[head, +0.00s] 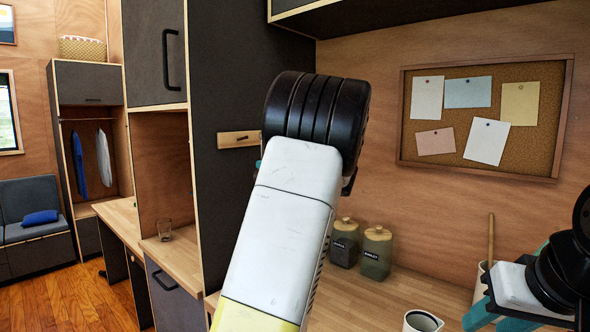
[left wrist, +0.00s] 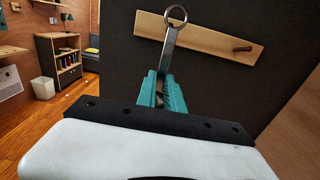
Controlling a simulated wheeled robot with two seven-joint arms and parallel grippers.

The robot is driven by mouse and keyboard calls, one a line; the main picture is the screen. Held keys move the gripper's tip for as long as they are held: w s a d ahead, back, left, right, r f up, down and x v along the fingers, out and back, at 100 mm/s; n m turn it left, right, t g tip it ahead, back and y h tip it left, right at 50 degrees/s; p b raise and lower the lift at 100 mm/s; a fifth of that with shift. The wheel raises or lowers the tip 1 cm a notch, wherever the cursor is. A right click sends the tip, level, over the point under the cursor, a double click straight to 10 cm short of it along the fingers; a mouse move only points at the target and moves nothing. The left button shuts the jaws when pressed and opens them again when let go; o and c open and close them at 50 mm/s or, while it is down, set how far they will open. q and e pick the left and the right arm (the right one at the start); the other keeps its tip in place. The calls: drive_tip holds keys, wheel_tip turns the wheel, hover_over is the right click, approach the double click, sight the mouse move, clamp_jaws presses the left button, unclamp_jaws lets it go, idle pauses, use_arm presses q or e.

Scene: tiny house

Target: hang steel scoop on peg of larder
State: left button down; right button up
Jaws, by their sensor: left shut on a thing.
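The steel scoop (left wrist: 170,50) shows in the left wrist view as a flat handle ending in a ring (left wrist: 175,14); its bowl is hidden. My left gripper (left wrist: 162,92) has its teal fingers shut on the handle. The ring end overlaps the wooden peg rail (left wrist: 200,36) in that view, left of the dark peg (left wrist: 243,48); I cannot tell whether they touch. The rail is on the dark side of the larder (head: 235,65) and also shows in the head view (head: 238,139). My left arm hides the scoop there. My right gripper (head: 500,312) is at the lower right, partly hidden.
A wooden counter (head: 345,300) holds two lidded jars (head: 376,252), a white jug (head: 422,321) and a crock with a wooden handle (head: 490,240). A corkboard (head: 487,120) hangs behind. Floor is clear at left.

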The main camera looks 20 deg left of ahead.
use_arm(q)
drive_tip(key=shift+f+x, duration=0.15)
drive_tip(key=shift+x, duration=2.1)
drive_tip(key=shift+f+x, duration=0.2)
drive_tip(key=shift+x, duration=2.05)
drive_tip(key=shift+w+a+f, duration=0.2)
drive_tip(key=shift+a+f, duration=0.3)
drive_tip(key=c, duration=1.4)
unclamp_jaws()
